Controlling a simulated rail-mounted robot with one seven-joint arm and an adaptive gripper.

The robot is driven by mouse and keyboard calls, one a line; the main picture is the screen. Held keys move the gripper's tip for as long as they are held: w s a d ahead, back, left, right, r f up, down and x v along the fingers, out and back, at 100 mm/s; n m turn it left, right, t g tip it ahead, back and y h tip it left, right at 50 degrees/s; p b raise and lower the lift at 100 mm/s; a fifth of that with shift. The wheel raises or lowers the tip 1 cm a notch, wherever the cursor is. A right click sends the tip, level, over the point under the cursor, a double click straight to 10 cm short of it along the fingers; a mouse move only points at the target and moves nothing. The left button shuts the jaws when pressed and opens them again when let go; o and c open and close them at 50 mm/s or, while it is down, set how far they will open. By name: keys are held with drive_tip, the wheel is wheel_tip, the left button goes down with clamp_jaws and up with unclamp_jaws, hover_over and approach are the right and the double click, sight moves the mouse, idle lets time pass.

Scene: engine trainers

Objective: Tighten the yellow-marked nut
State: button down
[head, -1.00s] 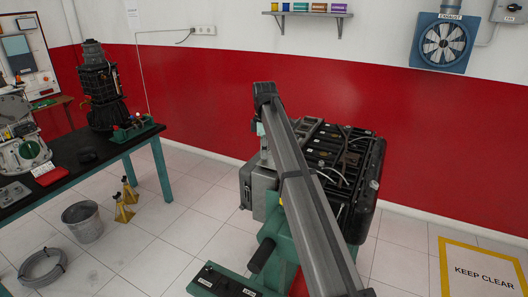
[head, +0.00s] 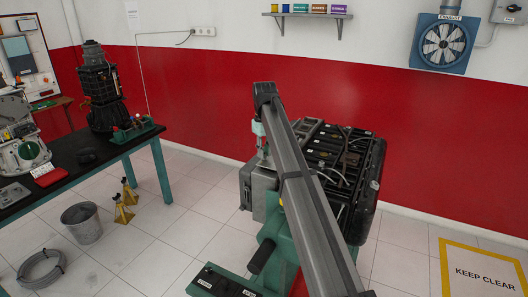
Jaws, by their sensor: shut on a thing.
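The engine trainer, a dark engine (head: 345,160) on a green stand (head: 284,243), stands right of centre in the head view. A grey metal box (head: 257,188) is at its left side. My own long grey arm link crosses in front and covers part of the engine. A small teal and grey part (head: 259,135) shows just left of the link, above the box; I cannot tell what it is. My gripper's fingers and anything between them are hidden. A tiny yellow patch (head: 281,201) shows at the link's edge; I cannot tell whether it marks the nut.
A dark-topped bench (head: 60,183) with other trainers stands at left. A metal bucket (head: 82,222), yellow stands (head: 124,210) and a coiled hose (head: 41,268) are on the floor. The red wall (head: 200,100) is behind the engine. A KEEP CLEAR floor sign (head: 480,275) is at right.

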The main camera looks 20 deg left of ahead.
drive_tip(key=m, duration=0.6)
drive_tip(key=shift+m, duration=0.3)
drive_tip(key=m, duration=0.6)
drive_tip(key=shift+s+m, duration=0.1)
drive_tip(key=shift+m, duration=0.2)
drive_tip(key=c, duration=1.1)
unclamp_jaws()
drive_tip(key=shift+o, duration=0.2)
wheel_tip(320, 180, up, 12)
drive_tip(key=shift+d, duration=0.1)
